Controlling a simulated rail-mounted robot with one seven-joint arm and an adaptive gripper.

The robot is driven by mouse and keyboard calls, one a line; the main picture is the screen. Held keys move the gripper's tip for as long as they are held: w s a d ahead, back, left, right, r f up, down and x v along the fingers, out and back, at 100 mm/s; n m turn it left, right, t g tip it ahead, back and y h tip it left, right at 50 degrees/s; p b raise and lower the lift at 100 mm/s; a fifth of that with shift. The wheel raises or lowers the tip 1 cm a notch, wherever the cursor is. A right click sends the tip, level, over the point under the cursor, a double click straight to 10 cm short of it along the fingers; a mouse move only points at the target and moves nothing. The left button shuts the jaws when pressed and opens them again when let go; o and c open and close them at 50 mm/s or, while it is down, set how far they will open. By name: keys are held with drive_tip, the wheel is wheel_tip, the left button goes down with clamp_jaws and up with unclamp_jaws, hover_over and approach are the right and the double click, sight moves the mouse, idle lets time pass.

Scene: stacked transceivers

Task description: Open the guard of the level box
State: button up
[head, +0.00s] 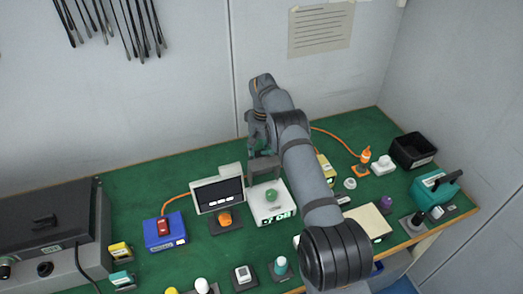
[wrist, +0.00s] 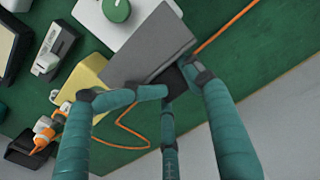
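The likely level box is a white box (head: 270,203) with a green knob (head: 271,196) on top and green marks on its front. A grey flap-like panel (head: 262,167), apparently its guard, rises at the box's back edge. In the wrist view the panel (wrist: 150,45) partly covers the white box (wrist: 103,22), and the green knob (wrist: 117,9) shows beside it. My gripper (wrist: 182,82) is at the panel's edge, its teal fingertips a little apart there. Whether they pinch the panel is unclear. In the head view my gripper (head: 258,145) is just behind the panel and partly hidden.
A display box (head: 218,192) and an orange knob (head: 225,217) stand close left of the white box. A blue box (head: 165,230) with a red switch is farther left. A yellow box (head: 325,170) is behind my arm. A black bin (head: 413,150) stands at the right.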

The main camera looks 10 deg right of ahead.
drive_tip(key=shift+o, duration=0.5)
drive_tip(key=shift+s+a+f, duration=0.2)
drive_tip(key=shift+s+f, duration=0.05)
drive_tip(key=shift+f, duration=0.15)
drive_tip(key=shift+s+a+r, duration=0.15)
drive_tip(key=shift+a+r, duration=0.05)
drive_tip(key=shift+r, duration=0.15)
drive_tip(key=shift+w+a, duration=0.1)
drive_tip(key=shift+w, duration=0.1)
wheel_tip(320, 180, up, 6)
drive_tip(key=shift+w+f, duration=0.1)
drive_tip(key=shift+f, duration=0.05)
drive_tip(key=shift+r, duration=0.95)
drive_tip(key=shift+d, duration=0.2)
